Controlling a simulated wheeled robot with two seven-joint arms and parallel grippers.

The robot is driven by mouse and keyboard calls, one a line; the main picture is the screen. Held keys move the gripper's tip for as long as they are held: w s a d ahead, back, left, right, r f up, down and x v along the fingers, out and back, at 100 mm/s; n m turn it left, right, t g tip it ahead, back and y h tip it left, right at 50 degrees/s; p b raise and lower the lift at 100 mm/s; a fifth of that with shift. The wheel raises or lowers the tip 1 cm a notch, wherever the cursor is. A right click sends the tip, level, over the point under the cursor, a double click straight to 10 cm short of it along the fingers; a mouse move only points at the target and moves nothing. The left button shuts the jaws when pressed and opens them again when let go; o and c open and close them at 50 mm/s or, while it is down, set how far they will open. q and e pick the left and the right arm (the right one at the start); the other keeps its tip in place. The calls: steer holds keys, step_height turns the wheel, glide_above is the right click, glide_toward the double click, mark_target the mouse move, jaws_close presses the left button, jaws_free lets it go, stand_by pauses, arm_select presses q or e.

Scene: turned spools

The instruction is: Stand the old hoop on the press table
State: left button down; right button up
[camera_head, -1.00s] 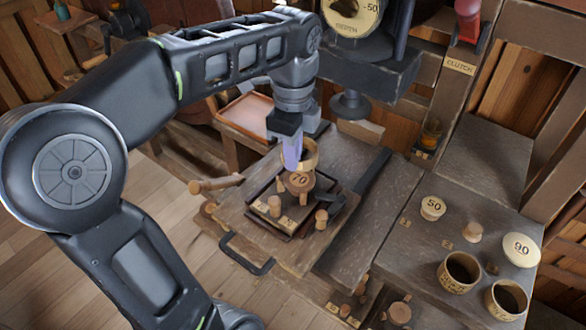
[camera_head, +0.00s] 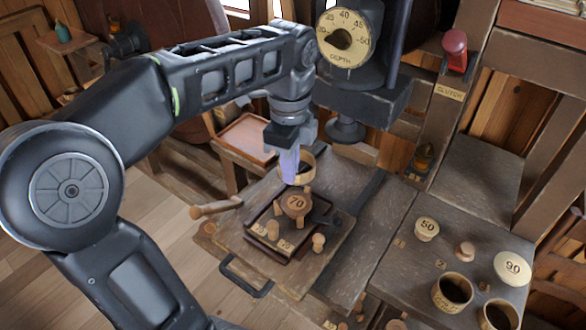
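The hoop (camera_head: 308,164), a pale wooden ring with an open top, shows just behind the round piece marked 70 (camera_head: 296,202). My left gripper (camera_head: 289,172) comes down from above, its pale violet fingers over the hoop's left wall. It looks shut on that wall. The fingers hide part of the hoop, and I cannot tell whether its bottom touches the wood. The press table (camera_head: 338,262) is a grey-brown wooden board under the press. It bears a dark square tray (camera_head: 262,246) that holds the 70 piece and short pegs. My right gripper is not in view.
The press head with its depth dial (camera_head: 349,36) hangs behind the hoop. A side bench at right bears the 50 piece (camera_head: 427,230), the 90 lid (camera_head: 513,268) and two dark-mouthed cups (camera_head: 453,291). A handle (camera_head: 216,207) sticks out at the table's left.

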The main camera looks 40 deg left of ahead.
arm_select(q)
steer(key=w+d+f+n+b, duration=0.1)
steer(key=w+d+f+n, duration=0.7)
steer(key=w+d+n, duration=0.3)
steer(key=shift+w+d+f+n+b, duration=0.3)
steer(key=shift+d+f+n+b, duration=0.05)
steer(key=shift+d+n, duration=0.1)
steer(key=shift+d, duration=0.1)
